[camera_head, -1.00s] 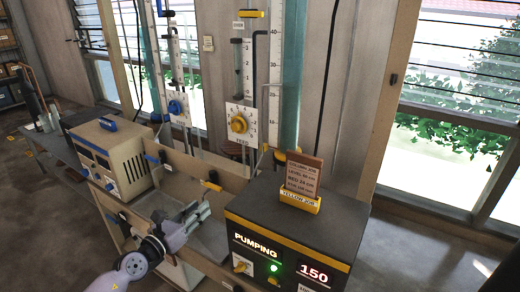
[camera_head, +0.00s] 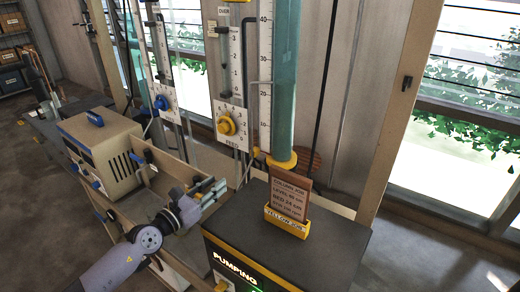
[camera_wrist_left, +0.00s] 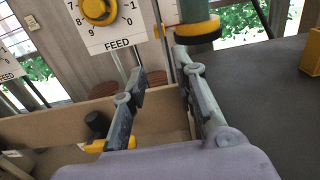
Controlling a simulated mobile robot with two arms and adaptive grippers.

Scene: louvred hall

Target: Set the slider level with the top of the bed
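A tall clear column (camera_head: 284,70) with teal contents stands in a yellow collar behind the pump box. I cannot make out the top of the bed inside it. A white scale (camera_head: 265,70) with black numbers runs along its left side. A small grey bracket (camera_head: 257,84), perhaps the slider, crosses this scale just above the 20 mark. My left gripper (camera_head: 208,194) is in front of the column, low and to its left. In the left wrist view its two fingers (camera_wrist_left: 162,80) are apart with nothing between them. My right gripper is out of view.
The black pump box (camera_head: 290,245) carries a brown job card (camera_head: 291,193) in a yellow holder. A FEED panel with a yellow knob (camera_head: 227,125) stands left of the scale. A beige instrument box (camera_head: 100,150) and wooden tray walls lie to the left.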

